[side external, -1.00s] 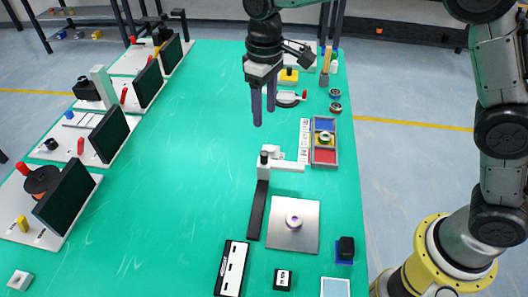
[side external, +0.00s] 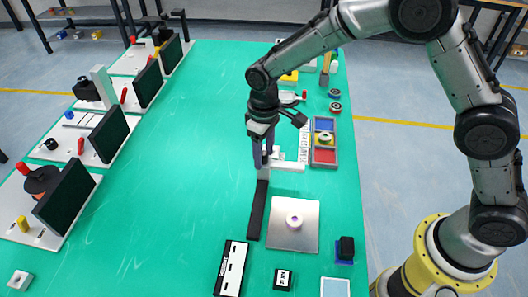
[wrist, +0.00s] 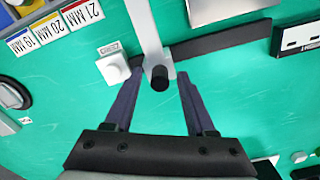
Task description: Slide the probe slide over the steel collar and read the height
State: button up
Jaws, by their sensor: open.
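My gripper (side external: 262,163) is open and low over the slide. In the wrist view my gripper (wrist: 160,75) has one finger on each side of the knob, with gaps between. The steel collar (side external: 294,220) sits on a square metal plate (side external: 280,240), in front of the slide's arm and right of the rail. I cannot make out the collar in the wrist view.
A tray (side external: 336,150) with blue and red compartments and a ring stands right of the slide. Cards marked 19, 20 and 21 MM (wrist: 50,28) lie beside it. A black-and-white display box (side external: 232,268) is at the front. The green table's left middle is clear.

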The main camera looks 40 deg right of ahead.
jog(key=shift+f, duration=0.1)
grip_shut()
dwell(1.4)
